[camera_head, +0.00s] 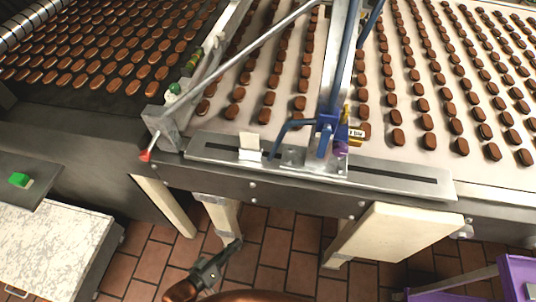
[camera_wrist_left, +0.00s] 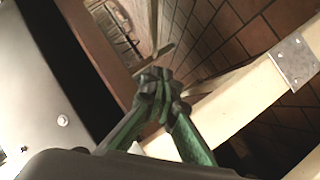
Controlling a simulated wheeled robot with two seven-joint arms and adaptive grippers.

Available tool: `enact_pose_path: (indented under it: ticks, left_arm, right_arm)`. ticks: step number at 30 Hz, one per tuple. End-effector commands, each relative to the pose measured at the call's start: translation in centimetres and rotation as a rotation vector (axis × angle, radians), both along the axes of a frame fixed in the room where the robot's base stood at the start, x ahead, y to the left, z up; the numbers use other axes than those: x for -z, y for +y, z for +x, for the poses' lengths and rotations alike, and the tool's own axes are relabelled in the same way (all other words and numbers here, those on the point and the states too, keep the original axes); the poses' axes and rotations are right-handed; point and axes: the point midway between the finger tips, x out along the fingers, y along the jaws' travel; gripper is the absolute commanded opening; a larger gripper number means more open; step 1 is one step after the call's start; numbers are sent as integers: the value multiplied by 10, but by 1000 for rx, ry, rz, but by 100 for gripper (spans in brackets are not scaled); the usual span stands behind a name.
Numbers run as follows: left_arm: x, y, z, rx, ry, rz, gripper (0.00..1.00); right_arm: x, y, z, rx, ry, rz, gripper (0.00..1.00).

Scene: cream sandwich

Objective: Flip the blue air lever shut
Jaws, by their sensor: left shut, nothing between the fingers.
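The blue air lever (camera_head: 288,127) is a bent blue handle on the blue valve fitting above the slotted metal rail, in the middle of the head view. It reaches left from the fitting and bends down toward the rail. My left gripper (camera_head: 235,245) is low in the head view, over the brick floor, well below and left of the lever. Its fingers are shut and empty; their tips (camera_wrist_left: 160,84) meet in the left wrist view. The lever does not show in the left wrist view. My right gripper is not in view.
The conveyor's slotted metal rail (camera_head: 400,181) and dark side run above my gripper. Cream legs (camera_head: 165,205) and a cream panel (camera_head: 395,232) stand below. A red-tipped lever (camera_head: 146,155) sticks out at left. A purple frame (camera_head: 518,275) stands lower right.

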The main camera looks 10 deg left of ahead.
Motion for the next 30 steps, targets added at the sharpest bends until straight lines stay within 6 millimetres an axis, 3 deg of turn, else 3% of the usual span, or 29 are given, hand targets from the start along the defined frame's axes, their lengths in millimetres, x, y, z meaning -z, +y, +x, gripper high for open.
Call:
enact_pose_path:
  ticks: [1, 3, 11, 18, 24, 30]
  left_arm:
    - [-50, -4, 7, 6, -26, -42, 0]
    - [-91, -9, 13, 11, -31, -110, 0]
    - [-239, -28, 25, 48, -18, -353, 0]
    - [-366, -46, 25, 99, 48, -561, 0]
    - [-450, -58, 22, 138, 126, -705, 0]
    - [-490, -65, 18, 159, 184, -785, 0]
  right_arm:
    - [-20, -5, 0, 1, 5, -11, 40]
    - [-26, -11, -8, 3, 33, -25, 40]
    - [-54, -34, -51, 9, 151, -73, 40]
    - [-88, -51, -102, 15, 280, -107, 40]
    - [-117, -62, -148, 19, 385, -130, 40]
    - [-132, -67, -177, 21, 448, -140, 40]
